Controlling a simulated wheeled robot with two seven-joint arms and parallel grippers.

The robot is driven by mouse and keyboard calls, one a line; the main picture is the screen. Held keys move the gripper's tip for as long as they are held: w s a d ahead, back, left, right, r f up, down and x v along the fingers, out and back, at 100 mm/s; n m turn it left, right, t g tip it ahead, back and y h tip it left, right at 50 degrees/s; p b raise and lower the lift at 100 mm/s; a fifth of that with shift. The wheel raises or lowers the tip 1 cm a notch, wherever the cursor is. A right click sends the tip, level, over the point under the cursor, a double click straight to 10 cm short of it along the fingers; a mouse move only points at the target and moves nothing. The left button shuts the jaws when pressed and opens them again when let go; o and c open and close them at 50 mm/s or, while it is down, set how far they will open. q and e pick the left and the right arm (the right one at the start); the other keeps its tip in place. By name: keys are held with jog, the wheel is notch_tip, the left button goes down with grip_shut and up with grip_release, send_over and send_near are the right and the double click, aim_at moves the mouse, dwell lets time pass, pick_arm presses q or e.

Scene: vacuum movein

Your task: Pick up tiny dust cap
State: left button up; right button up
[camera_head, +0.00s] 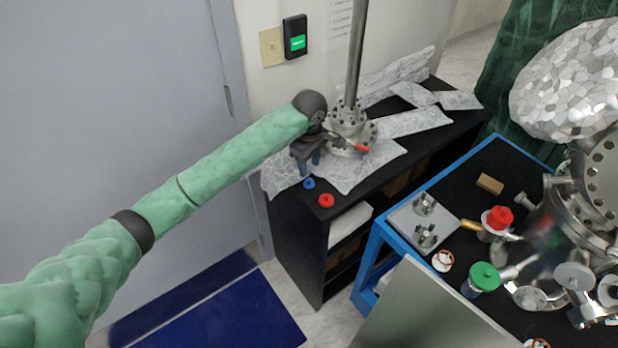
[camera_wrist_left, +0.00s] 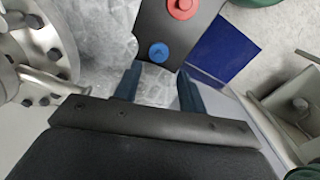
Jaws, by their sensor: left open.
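Two round caps lie near the front corner of the black shelf top. The smaller one is a blue dust cap (camera_head: 309,183), and a larger red cap (camera_head: 326,200) lies beside it. In the left wrist view the blue cap (camera_wrist_left: 158,52) shows just beyond the fingertips, with the red cap (camera_wrist_left: 183,7) farther out. My left gripper (camera_head: 308,168) is open with nothing between its fingers, just behind the blue cap in the head view. Its two blue fingers (camera_wrist_left: 159,75) are spread apart. My right gripper is not seen.
A flanged metal post (camera_head: 349,125) stands on crumpled foil (camera_head: 367,170) beside my left gripper. A blue-framed table (camera_head: 440,175) with metal parts is at right. A blue mat (camera_head: 240,318) lies on the floor. A grey door (camera_head: 110,120) is at left.

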aim_at(309, 179)
pick_arm(q)
jog(key=shift+f, duration=0.2)
jog(key=shift+w+f+p, duration=0.1)
jog(key=shift+f+p, duration=0.2)
notch_tip(309, 179, down, 4)
jog(key=shift+f+p, duration=0.1)
jog(key=shift+p, duration=1.05)
jog(key=shift+f, duration=0.3)
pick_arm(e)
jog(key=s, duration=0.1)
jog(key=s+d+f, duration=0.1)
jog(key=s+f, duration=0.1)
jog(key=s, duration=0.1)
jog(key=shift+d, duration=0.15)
pick_arm(q)
grip_shut()
